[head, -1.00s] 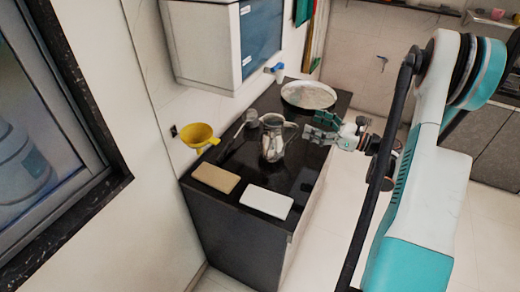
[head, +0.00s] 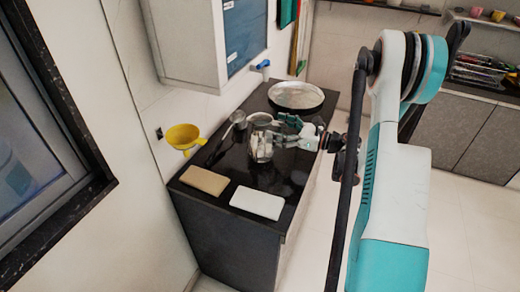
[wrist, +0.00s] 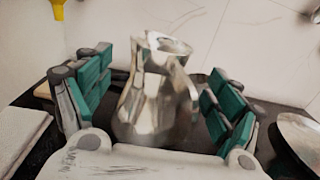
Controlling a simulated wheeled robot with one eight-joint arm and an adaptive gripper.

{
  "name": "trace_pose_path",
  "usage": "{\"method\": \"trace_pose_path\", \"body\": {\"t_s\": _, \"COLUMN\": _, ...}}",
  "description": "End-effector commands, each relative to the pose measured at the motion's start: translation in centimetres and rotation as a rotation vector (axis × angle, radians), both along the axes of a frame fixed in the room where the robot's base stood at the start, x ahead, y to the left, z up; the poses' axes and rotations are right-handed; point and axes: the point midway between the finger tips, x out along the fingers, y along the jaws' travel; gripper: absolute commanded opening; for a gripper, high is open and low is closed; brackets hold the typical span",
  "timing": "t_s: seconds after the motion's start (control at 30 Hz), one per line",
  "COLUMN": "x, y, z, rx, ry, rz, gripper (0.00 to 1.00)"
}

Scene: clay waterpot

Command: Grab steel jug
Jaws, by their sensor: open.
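The steel jug (head: 261,143) stands upright on the black counter in the head view. In the wrist view the shiny jug (wrist: 152,100) is between my gripper's two spread fingers, with its spout at the top and its handle toward the right finger. My gripper (head: 283,130) reaches in from the right at the jug's upper part. In the wrist view my gripper (wrist: 155,100) is open, with green-padded fingers on both sides of the jug. A gap shows on the left side; contact on the right cannot be told.
The black counter (head: 225,165) also bears a round steel tray (head: 296,95), a tan block (head: 204,180), a white block (head: 257,202) and a small glass-like vessel (head: 238,118). A yellow funnel (head: 183,136) is by the wall. A white cabinet (head: 190,40) hangs above.

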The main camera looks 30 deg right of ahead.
Motion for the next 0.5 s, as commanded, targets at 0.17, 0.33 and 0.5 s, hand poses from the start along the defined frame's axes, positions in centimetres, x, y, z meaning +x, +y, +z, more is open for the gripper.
{"method": "trace_pose_path", "body": {"t_s": 0.17, "x": 1.9, "y": 1.9, "z": 0.0, "rx": 0.000, "ry": 0.000, "rz": 0.004, "gripper": 0.85}}
{"method": "trace_pose_path", "body": {"t_s": 0.33, "x": 3.2, "y": 2.8, "z": 0.2, "rx": 0.000, "ry": 0.000, "rz": 0.001, "gripper": 0.85}}
{"method": "trace_pose_path", "body": {"t_s": 0.5, "x": 3.2, "y": 2.8, "z": 0.3, "rx": 0.000, "ry": 0.000, "rz": 0.000, "gripper": 0.85}}
